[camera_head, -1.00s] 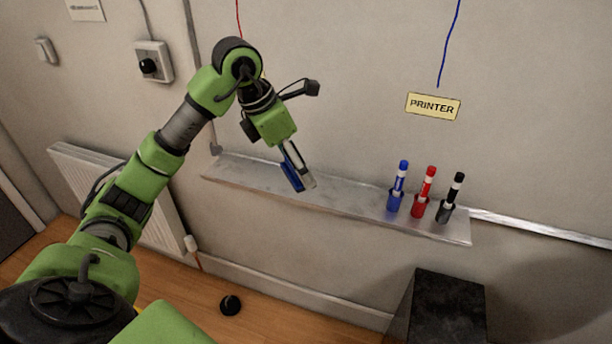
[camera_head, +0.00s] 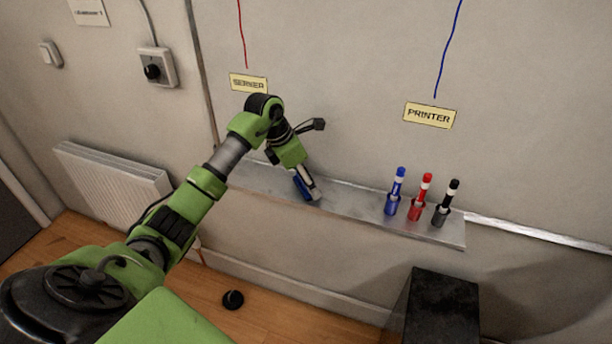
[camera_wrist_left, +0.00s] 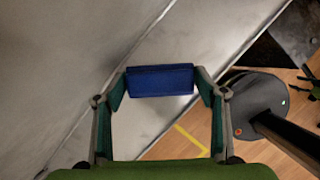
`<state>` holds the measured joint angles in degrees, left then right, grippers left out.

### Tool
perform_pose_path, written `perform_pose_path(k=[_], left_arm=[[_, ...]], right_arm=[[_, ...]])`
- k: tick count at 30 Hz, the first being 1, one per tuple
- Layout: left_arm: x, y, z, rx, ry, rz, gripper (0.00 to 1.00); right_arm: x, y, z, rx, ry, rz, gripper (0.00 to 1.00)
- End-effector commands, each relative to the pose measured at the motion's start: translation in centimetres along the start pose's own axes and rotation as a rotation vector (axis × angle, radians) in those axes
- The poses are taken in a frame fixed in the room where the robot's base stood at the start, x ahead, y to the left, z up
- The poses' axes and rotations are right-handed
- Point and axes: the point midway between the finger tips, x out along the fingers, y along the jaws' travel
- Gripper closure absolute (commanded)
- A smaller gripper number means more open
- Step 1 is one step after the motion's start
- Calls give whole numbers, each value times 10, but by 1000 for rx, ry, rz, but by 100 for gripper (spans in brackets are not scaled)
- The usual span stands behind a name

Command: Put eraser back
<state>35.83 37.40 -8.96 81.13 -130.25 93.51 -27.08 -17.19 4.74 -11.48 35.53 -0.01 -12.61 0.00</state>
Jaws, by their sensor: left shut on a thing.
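The eraser is a blue block (camera_wrist_left: 160,80) held between the two fingers of my left gripper (camera_wrist_left: 161,83) in the left wrist view. In the head view the eraser (camera_head: 301,187) shows beside the left gripper (camera_head: 307,187), low over the left part of the metal shelf (camera_head: 345,204) on the wall. I cannot tell whether the eraser touches the shelf. My left gripper is shut on it. My right gripper is not in view.
SERVER (camera_head: 248,82) and PRINTER (camera_head: 429,115) labels are on the wall. A dark box (camera_head: 440,305) stands below right. The middle of the shelf is clear.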

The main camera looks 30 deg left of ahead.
Motion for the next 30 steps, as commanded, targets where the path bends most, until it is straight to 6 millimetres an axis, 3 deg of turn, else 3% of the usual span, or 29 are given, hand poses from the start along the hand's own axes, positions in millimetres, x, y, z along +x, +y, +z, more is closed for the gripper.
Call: perform_pose_path(k=[8, 9, 20, 23, 30], left_arm=[[3, 1, -2, 0, 0, 2, 52], [2, 0, -1, 0, 0, 2, 28], [-3, 1, 1, 0, -1, 2, 28], [-15, 2, 1, 1, -2, 5, 28], [-66, 2, 0, 2, -1, 7, 28]], right_arm=[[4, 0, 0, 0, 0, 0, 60], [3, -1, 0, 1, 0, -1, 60], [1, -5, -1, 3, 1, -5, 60], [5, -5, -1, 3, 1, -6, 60], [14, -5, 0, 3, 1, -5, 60]])
